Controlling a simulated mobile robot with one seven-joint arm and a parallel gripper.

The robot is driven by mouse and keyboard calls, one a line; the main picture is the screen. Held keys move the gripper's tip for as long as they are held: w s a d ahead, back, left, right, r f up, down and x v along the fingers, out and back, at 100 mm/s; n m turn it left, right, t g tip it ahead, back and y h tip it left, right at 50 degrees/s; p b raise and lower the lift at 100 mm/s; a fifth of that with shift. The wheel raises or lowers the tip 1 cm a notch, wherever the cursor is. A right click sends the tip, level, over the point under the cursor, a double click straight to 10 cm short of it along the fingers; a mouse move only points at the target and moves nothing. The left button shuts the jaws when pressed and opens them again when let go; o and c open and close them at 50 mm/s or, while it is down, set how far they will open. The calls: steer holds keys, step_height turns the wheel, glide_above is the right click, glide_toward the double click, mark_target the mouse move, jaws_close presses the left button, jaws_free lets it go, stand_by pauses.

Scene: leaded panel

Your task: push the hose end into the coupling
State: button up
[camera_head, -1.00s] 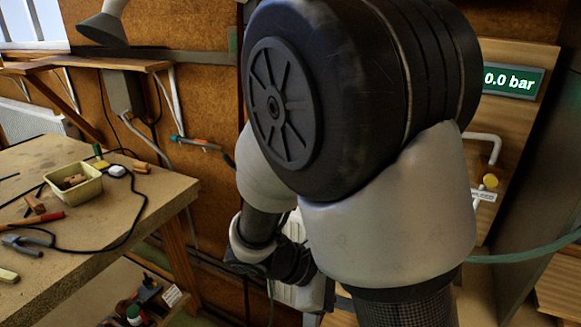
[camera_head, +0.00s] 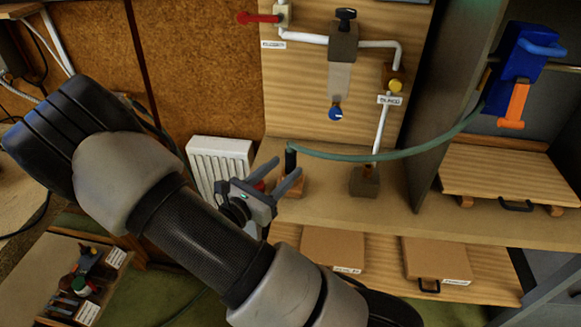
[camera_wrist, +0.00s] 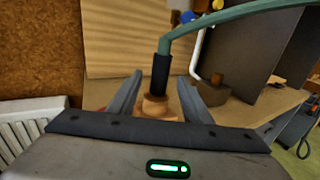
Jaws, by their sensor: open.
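The green hose (camera_head: 400,153) has a black end sleeve (camera_head: 291,158) that stands upright in a small wooden block (camera_head: 291,187) on the shelf. My gripper (camera_head: 281,176) is open, its two fingers pointing at the hose end. In the wrist view, the black sleeve (camera_wrist: 161,76) shows between and beyond the fingertips of my gripper (camera_wrist: 159,80), with no visible contact. A white pipe runs down to a brown block (camera_head: 364,183) right of the hose end. I cannot tell for sure which fitting is the coupling.
A wooden panel behind carries white pipes, a red lever (camera_head: 260,18), a blue knob (camera_head: 335,114) and a yellow knob (camera_head: 395,86). The hose runs right to a blue device (camera_head: 515,65) with an orange handle. A white radiator (camera_head: 218,165) stands left. The shelf (camera_head: 430,205) is largely clear.

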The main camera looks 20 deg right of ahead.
steer(key=x, duration=0.8)
steer(key=shift+f, duration=0.1)
jaws_close()
